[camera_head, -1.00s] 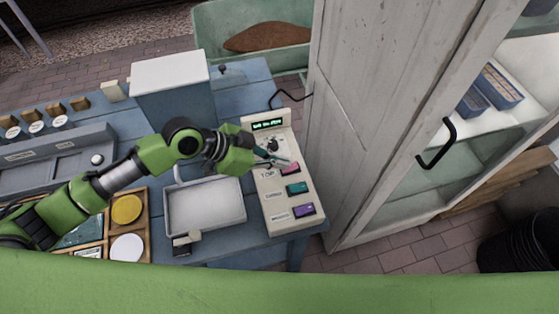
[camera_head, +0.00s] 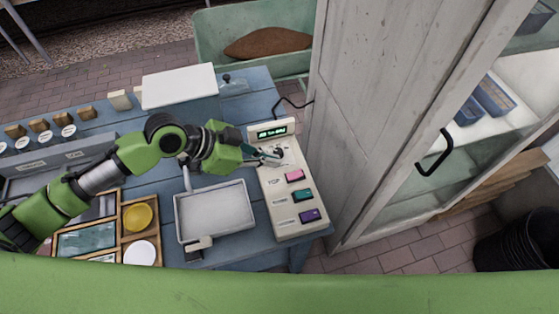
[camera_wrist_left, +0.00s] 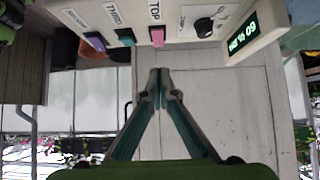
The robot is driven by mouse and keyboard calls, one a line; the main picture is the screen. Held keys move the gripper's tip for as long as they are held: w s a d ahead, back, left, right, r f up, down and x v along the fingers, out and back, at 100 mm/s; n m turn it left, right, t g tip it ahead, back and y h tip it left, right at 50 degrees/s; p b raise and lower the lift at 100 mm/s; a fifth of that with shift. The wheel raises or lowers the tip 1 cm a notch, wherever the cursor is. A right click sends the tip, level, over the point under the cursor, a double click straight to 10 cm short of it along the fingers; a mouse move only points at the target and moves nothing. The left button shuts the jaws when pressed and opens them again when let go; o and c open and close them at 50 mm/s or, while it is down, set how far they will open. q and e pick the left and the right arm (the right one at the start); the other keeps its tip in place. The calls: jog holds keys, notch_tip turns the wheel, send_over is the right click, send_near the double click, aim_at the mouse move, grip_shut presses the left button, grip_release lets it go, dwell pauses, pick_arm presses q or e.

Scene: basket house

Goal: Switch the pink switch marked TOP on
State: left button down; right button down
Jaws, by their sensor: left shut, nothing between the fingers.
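The control panel (camera_head: 287,205) is a cream box on the blue table, with a lit display (camera_head: 272,132) at its far end. The pink switch marked TOP (camera_head: 295,176) is on it, above a teal switch (camera_head: 302,195) and a purple switch (camera_head: 309,215). In the left wrist view the pink switch (camera_wrist_left: 157,36) shows under its TOP label, beyond the fingertips. My left gripper (camera_head: 277,154) is shut and empty over the panel's far part, near the knob and up from the pink switch. In the left wrist view its fingertips (camera_wrist_left: 160,85) are together. My right gripper is not in view.
A grey tray (camera_head: 215,211) stands left of the panel. A white cabinet (camera_head: 372,120) with a black handle (camera_head: 435,154) stands close on the right. A white-topped box (camera_head: 180,85) and a green bin (camera_head: 210,30) are behind. A black bucket (camera_head: 520,240) is on the floor.

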pick_arm(q)
jog(key=b+v, duration=0.1)
jog(key=v, duration=0.5)
jog(key=shift+s+a+f, duration=0.15)
jog(key=shift+s+a, duration=0.05)
jog(key=shift+a, duration=0.1)
jog(key=shift+s+f, duration=0.1)
